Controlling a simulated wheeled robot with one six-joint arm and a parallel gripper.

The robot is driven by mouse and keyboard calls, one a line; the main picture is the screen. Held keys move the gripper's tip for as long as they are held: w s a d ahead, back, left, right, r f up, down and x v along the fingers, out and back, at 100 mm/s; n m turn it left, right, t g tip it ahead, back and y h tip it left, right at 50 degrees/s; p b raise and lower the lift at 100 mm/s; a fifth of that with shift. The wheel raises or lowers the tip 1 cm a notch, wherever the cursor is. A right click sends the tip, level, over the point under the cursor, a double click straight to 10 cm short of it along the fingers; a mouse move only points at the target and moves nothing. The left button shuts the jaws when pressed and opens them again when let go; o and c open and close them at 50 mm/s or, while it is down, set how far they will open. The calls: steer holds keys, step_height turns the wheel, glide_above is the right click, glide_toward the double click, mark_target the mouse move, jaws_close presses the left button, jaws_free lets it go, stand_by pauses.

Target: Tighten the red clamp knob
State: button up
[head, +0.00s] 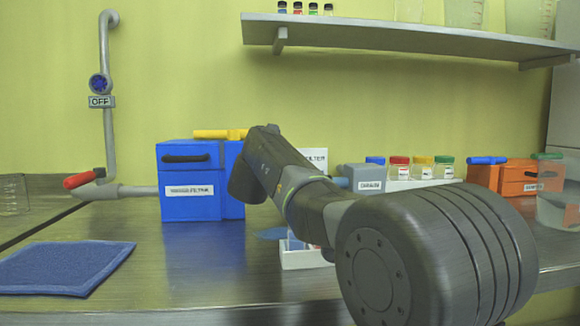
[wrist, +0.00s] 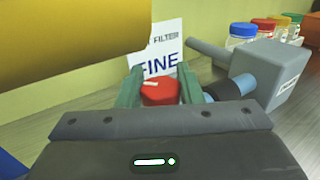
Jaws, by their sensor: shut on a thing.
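The red clamp knob (wrist: 160,93) shows in the wrist view with a white mark on its top. My gripper (wrist: 161,84) has its two green fingers on either side of the knob and is shut on it. The lower part of the knob is hidden behind the gripper body. In the head view my arm covers the knob and the fingers. A white card (wrist: 168,48) reading "FILTER" and "FINE" stands just behind the knob.
A grey box (wrist: 268,75) with a blue pipe is right of the fingers. A large yellow part (wrist: 70,40) fills the upper left of the wrist view. A blue labelled box (head: 190,195) stands left of my arm. A blue mat (head: 65,268) lies front left.

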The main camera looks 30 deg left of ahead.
steer(key=shift+f+h, duration=0.2)
steer(key=shift+h, duration=0.1)
steer(key=o, duration=1)
steer(key=shift+r, duration=0.1)
steer(key=shift+d, duration=0.1)
steer(key=n+y, duration=0.1)
steer(key=y, duration=0.2)
steer(key=shift+r+n+g+p, duration=0.1)
steer(key=shift+n+g+p, duration=0.2)
steer(key=shift+n+g+y+p, duration=0.95)
steer(key=shift+n+y, duration=0.15)
steer(key=shift+y, duration=0.4)
steer(key=shift+r+p, duration=0.1)
steer(key=shift+p, duration=0.4)
steer(key=shift+a+r+n+g+y+p, duration=0.15)
steer(key=shift+a+n+g+y+p, duration=0.1)
steer(key=shift+n+y+p, duration=0.6)
steer(key=shift+p, duration=0.75)
